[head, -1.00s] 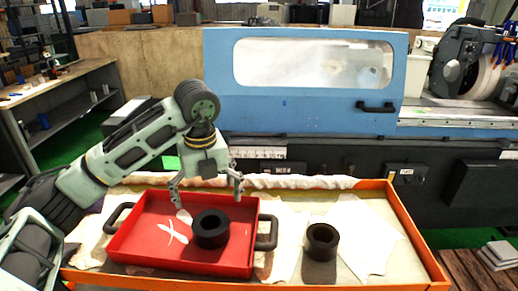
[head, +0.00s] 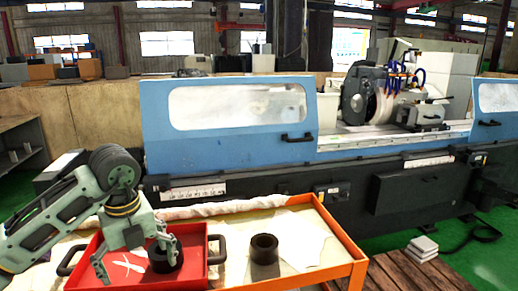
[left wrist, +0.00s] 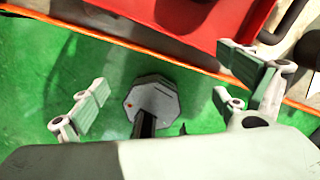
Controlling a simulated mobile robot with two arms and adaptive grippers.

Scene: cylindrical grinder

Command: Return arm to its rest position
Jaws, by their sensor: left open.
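My left gripper (head: 135,262) shows in the head view, its fingers spread and pointing down, overlapping the red tray (head: 213,270). It holds nothing. One finger partly covers a black ring (head: 166,260) in the tray. In the left wrist view, the open fingers of the left gripper (left wrist: 165,92) have green floor behind them. The red tray (left wrist: 190,28) and an orange cart edge (left wrist: 160,52) lie beyond the fingers there. My right gripper is in neither view.
A second black ring (head: 264,250) stands on the cart, right of the tray. The orange cart rim (head: 340,232) borders it. A blue grinding machine (head: 228,140) stands behind.

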